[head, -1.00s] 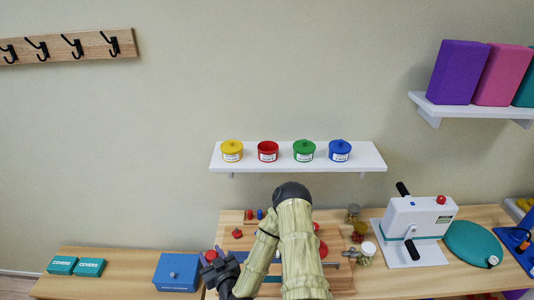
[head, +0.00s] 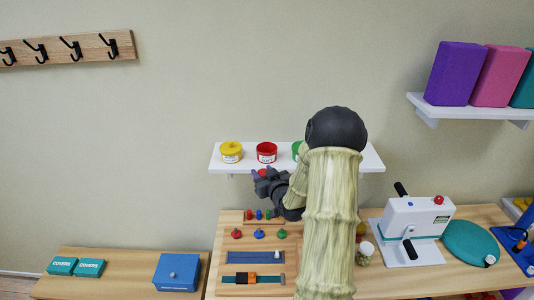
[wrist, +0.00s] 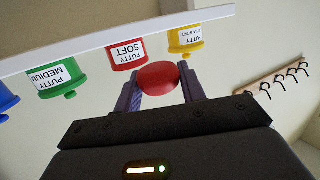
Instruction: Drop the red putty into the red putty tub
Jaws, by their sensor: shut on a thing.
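The red putty (wrist: 158,77) is a round red ball held between the fingertips of my gripper (wrist: 160,90) in the wrist view. In the head view my gripper (head: 264,174) is in front of and just below the wall shelf, with a little of the putty showing at its tips. The red putty tub (head: 267,153) stands open on the shelf, without a lid. In the wrist view the tub (wrist: 127,54) appears upside down, labelled "PUTTY SOFT", beyond the putty and apart from it.
The white shelf (head: 216,161) also bears a lidded yellow tub (head: 231,153) and a green tub (head: 297,149). The blue tub (wrist: 5,99) shows in the wrist view; my arm hides it in the head view. A peg board (head: 225,258) and a white machine (head: 415,222) are below.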

